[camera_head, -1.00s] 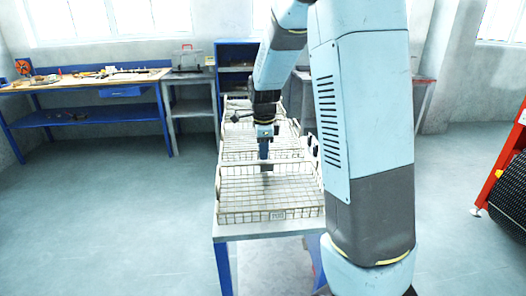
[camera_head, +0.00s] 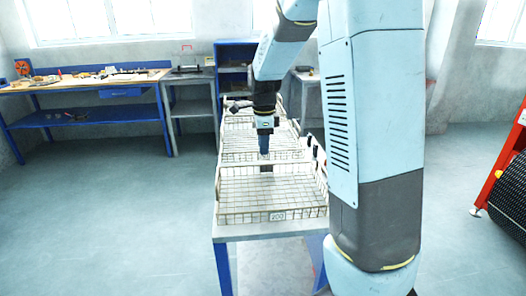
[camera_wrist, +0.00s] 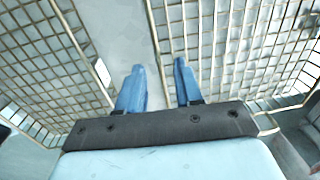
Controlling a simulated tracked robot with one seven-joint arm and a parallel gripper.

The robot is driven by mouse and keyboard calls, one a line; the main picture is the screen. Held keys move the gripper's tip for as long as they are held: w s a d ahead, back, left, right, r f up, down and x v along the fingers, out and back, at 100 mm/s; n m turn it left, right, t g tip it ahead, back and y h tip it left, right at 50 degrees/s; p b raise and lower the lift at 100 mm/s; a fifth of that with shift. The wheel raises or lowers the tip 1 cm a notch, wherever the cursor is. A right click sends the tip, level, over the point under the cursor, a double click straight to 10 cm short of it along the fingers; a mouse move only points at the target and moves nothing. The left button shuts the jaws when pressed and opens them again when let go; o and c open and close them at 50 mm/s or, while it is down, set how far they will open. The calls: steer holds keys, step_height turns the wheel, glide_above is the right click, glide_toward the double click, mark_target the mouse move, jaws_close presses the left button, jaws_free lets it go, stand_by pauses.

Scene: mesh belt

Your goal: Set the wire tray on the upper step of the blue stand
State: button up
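A near wire tray (camera_head: 270,194) with a small label on its front lies on the front of a grey-topped, blue-legged table (camera_head: 262,234). A second wire tray (camera_head: 236,143) is behind it. My gripper (camera_head: 264,155) points down near the gap between these two trays. In the wrist view, the fingers of my gripper (camera_wrist: 160,72) are apart and hold nothing. A wire rim of the right-hand tray (camera_wrist: 225,45) passes between the fingers in the picture; I cannot tell its depth. Another tray (camera_wrist: 50,50) is at left. I cannot tell which blue-framed piece is the stand.
A blue shelf unit (camera_head: 229,62) stands behind the trays. A workbench with tools (camera_head: 85,82) is at the back left. A red frame with a black mesh roll (camera_head: 508,205) is at the right. The floor at left is clear.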

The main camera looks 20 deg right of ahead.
step_height(320, 180, up, 8)
steer(key=s+r+n+t, duration=0.2)
steer(key=s+n, duration=0.8)
steer(key=s, duration=0.4)
steer(key=s+r+n+t, duration=0.2)
steer(key=s+n, duration=0.8)
steer(key=s, duration=0.4)
steer(key=shift+s+r+t, duration=0.2)
steer(key=shift+s+t, duration=0.2)
